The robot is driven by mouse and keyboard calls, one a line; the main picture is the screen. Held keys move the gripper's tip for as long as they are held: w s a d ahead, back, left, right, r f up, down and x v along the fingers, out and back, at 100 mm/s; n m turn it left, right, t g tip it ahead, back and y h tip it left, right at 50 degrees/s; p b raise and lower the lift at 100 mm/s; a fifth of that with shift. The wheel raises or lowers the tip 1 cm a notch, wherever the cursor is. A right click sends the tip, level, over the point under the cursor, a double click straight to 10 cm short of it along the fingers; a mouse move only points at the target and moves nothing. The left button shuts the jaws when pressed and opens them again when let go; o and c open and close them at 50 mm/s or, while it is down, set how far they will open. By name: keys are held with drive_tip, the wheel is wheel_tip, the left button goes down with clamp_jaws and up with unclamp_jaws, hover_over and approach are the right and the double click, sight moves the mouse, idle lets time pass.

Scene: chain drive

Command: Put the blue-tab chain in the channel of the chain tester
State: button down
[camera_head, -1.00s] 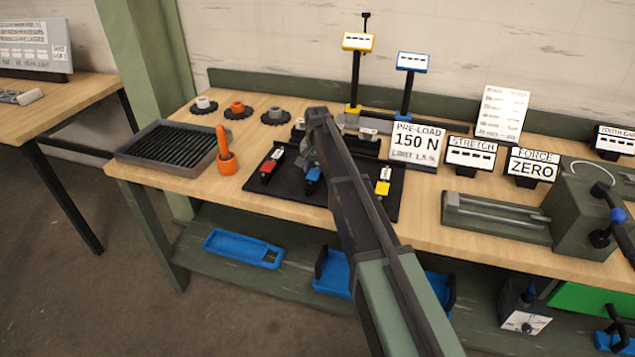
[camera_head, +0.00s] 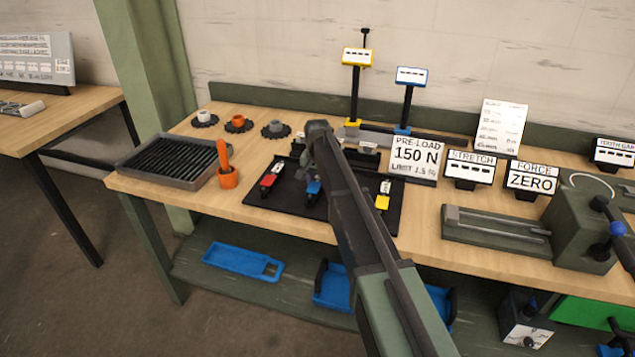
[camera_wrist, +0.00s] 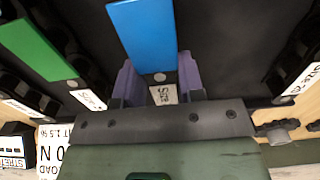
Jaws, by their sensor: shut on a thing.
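The blue-tab chain shows by its blue tab (camera_head: 313,187) on the black mat, left of my forearm. In the wrist view the blue tab (camera_wrist: 143,35) fills the top middle. My gripper (camera_wrist: 158,78) has its purple fingers on either side of the tab's near end, shut on the blue-tab chain. The chain links are mostly hidden. I cannot tell whether the chain is clear of the mat. The chain tester (camera_head: 575,230) stands at the right of the bench, with its long channel (camera_head: 495,225) extending left from the body. The channel looks empty.
The black mat (camera_head: 270,212) also holds red (camera_head: 267,181) and yellow (camera_head: 382,202) tabs; a green tab (camera_wrist: 38,47) is beside the blue one. Display signs (camera_head: 415,155) stand behind. A grooved tray (camera_head: 125,165) and orange holder (camera_head: 227,177) are left.

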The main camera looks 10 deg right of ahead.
sight(318, 181)
wheel_tip(318, 181, up, 20)
drive_tip(key=p, duration=1.9)
drive_tip(key=shift+p, duration=0.3)
